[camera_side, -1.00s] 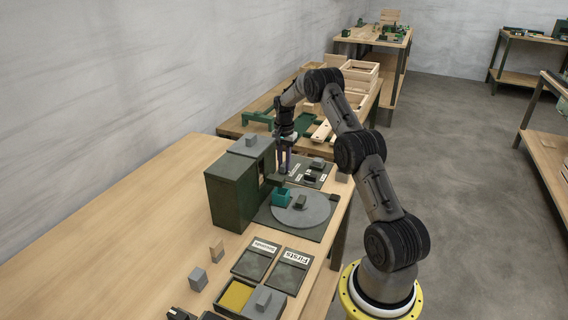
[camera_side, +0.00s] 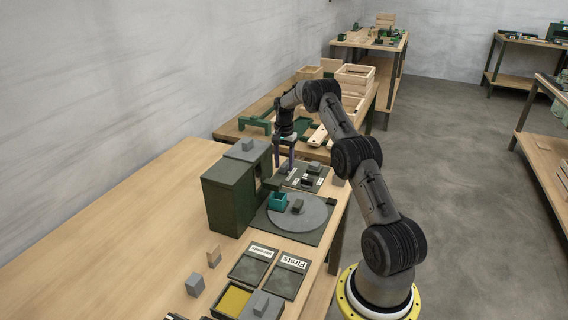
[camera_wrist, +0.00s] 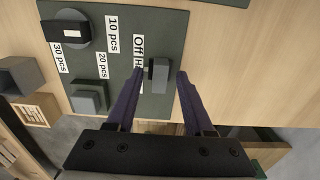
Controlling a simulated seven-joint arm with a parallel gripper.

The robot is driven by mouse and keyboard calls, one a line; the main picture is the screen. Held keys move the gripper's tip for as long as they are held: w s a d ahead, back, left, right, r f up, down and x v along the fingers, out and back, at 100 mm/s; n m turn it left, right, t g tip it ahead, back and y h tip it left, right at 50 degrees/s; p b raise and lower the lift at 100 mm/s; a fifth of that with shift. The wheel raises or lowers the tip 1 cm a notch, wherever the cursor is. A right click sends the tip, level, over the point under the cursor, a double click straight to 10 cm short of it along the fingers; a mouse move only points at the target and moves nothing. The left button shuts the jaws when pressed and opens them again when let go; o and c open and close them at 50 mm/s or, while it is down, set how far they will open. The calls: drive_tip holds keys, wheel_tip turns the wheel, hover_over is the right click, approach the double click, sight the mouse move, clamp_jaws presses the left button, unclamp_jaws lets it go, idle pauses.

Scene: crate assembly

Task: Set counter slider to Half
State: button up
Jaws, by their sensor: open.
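The counter panel (camera_wrist: 172,25) is a dark plate with white labels, in the wrist view. A second label below "Off" starts with "H" and is mostly hidden by a finger. My gripper (camera_wrist: 158,82) is open, its two purple fingers on either side of the slider; I cannot tell whether either touches it.
A green machine (camera_side: 229,193) and a round grey turntable (camera_side: 299,214) stand close to my gripper. The wooden table (camera_side: 120,225) is largely clear at left.

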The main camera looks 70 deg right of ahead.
sight(284, 164)
wheel_tip(284, 164, up, 14)
idle(0.6)
drive_tip(key=shift+f, duration=0.1)
